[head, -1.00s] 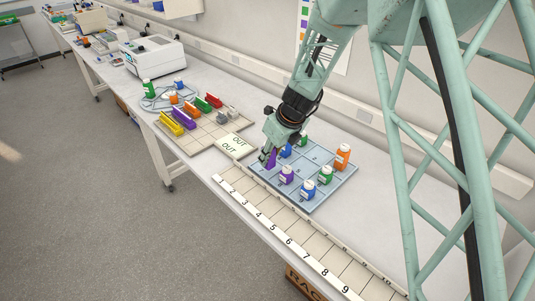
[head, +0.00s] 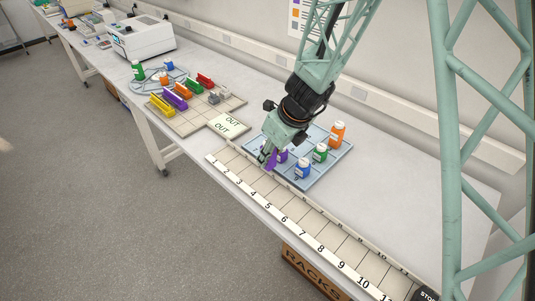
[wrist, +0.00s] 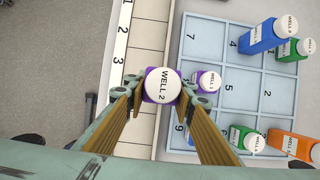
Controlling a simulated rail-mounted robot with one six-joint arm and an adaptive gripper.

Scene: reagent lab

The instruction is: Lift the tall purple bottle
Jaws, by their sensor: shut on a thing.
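The tall purple bottle (wrist: 164,86) has a white cap marked WELL 2. It sits between the two fingers of my gripper (wrist: 161,84) in the wrist view, and the fingers are shut on it. In the head view the purple bottle (head: 271,158) hangs from my gripper (head: 267,155) at the near left edge of the blue-grey tray, beside the numbered strip. Its cap looks large in the wrist view and hides most of its body. Its exact height above the bench is hard to tell.
A smaller purple bottle (wrist: 208,81) stands on the gridded tray (wrist: 205,42) close to my right finger. Blue, green and orange bottles (head: 337,135) share the tray. The numbered strip (head: 285,220) runs along the bench front. An OUT card (head: 229,125) and coloured racks lie farther left.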

